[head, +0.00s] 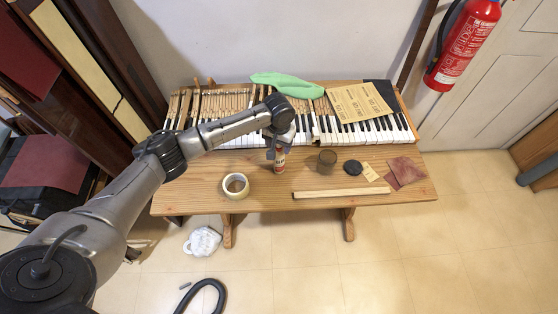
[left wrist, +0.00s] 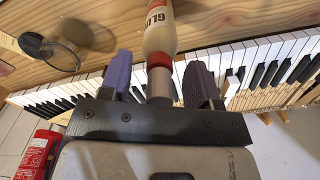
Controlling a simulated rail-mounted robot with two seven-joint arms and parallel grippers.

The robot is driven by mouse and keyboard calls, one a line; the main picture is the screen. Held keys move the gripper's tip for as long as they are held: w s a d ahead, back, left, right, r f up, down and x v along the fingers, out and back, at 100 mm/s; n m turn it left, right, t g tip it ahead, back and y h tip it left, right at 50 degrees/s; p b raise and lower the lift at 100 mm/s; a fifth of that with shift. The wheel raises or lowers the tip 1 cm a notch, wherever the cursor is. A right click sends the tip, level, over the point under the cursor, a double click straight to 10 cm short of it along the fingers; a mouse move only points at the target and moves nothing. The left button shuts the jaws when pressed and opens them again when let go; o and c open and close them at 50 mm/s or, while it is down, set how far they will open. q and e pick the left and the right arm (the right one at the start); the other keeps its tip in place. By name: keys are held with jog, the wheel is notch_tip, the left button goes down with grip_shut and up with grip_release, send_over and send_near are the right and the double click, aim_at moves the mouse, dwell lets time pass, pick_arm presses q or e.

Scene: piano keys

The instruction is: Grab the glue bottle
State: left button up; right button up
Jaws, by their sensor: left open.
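The glue bottle (head: 279,160) stands upright on the wooden table, a pale bottle with a red and white label. In the left wrist view the glue bottle (left wrist: 159,35) shows a red band and a cap end that lies between my fingers. My left gripper (head: 279,143) is over the top of the bottle. In the left wrist view its two fingers (left wrist: 160,80) are open, one on each side of the bottle's top, with gaps visible. My right gripper is in neither view.
A wooden strip (head: 341,193) lies in front. Piano keys (head: 370,131) run along the back, with a green cloth (head: 287,84) behind them. A fire extinguisher (head: 463,45) hangs at right.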

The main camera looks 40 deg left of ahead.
pick_arm(q)
jog(key=shift+c, duration=0.3)
grip_shut()
dwell(0.3)
